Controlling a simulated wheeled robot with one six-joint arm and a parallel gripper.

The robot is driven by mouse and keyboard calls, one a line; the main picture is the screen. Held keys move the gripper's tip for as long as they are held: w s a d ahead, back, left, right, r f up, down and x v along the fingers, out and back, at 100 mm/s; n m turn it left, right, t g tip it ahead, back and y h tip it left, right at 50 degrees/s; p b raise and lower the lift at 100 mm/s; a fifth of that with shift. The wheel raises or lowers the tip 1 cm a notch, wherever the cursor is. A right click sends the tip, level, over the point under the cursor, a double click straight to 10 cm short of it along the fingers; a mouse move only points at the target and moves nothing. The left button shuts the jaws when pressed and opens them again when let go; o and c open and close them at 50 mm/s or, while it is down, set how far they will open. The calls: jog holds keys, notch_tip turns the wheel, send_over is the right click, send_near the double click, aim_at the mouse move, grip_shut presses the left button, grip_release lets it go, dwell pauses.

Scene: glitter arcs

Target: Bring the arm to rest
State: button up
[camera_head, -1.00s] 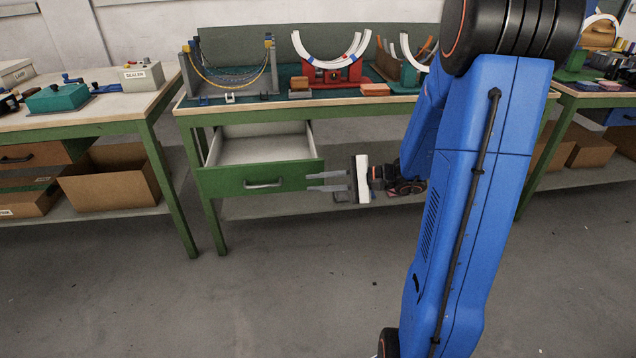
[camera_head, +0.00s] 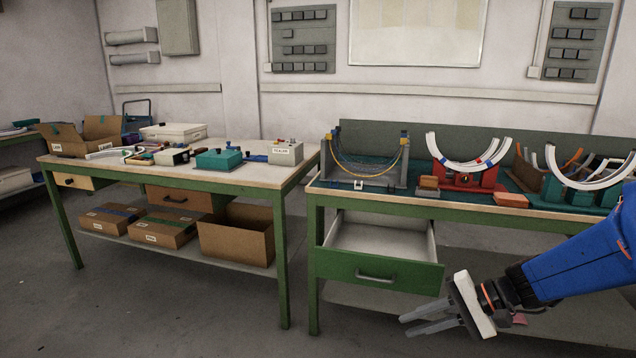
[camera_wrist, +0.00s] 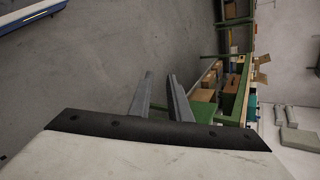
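My gripper (camera_head: 404,326) is at the lower right of the head view, a white palm with two grey fingers pointing left. The fingers are apart with nothing between them. In the wrist view the two fingers of my gripper (camera_wrist: 160,76) also stand apart, with bare floor showing beyond the gap. My blue arm reaches in from the right edge.
The drawer is under the right workbench (camera_head: 460,204), which carries curved white arcs on a red stand (camera_head: 466,178) and a stand with hanging chains (camera_head: 368,160). A left workbench (camera_head: 250,176) holds boxes and tools, with cardboard boxes (camera_head: 237,237) below. Floor (camera_head: 190,310) in front is clear.

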jog(key=s+n+g+h, duration=0.1)
jog(key=s+n+h, duration=0.35)
jog(key=s, duration=0.55)
jog(key=s+d+r+n+t+h, duration=0.3)
jog(key=s+d+r+h, duration=0.1)
jog(key=s+d+h, duration=0.1)
jog(key=shift+s+d+r+h, duration=0.15)
jog(key=shift+d+r+h, duration=0.35)
jog(key=shift+d, duration=0.55)
